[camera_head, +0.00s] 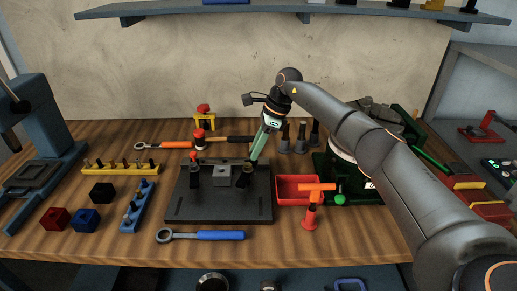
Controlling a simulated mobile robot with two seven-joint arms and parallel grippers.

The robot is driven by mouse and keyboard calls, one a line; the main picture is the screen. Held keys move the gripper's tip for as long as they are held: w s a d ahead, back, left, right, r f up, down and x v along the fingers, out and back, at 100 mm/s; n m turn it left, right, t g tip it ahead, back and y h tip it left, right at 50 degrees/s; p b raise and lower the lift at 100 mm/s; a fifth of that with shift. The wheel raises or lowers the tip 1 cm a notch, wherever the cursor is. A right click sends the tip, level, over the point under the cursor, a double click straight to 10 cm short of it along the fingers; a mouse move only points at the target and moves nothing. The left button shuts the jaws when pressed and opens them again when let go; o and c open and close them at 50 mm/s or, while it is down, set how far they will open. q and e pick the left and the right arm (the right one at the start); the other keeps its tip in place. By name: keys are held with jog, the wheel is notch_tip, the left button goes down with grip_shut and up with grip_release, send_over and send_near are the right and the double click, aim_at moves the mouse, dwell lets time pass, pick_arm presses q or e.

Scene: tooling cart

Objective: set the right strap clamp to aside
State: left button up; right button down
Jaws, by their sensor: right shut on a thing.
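A dark fixture plate (222,209) lies on the wooden bench with a grey metal block (222,177) at its middle. A left clamp (194,175) with a red top stands on the plate left of the block. The right strap clamp (246,173) is a small dark piece at the right of the block, partly hidden by my gripper. My right gripper (252,160) reaches down from above and is shut on the right strap clamp. I cannot tell whether the clamp still touches the plate. My left gripper is out of view.
A red tray (297,198) and an orange tool (312,212) are just right of the plate. A blue-handled wrench (205,235) lies in front. A blue rack (138,207) stands left, and dark holders (300,138) stand behind. Bare wood shows at the front left.

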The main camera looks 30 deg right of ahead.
jog(key=shift+w+a+r+n, duration=0.1)
jog(key=shift+w+n, duration=0.1)
jog(key=shift+n, duration=0.2)
jog(key=c, duration=1)
grip_release()
jog(key=v, duration=1.2)
jog(key=shift+r, duration=0.2)
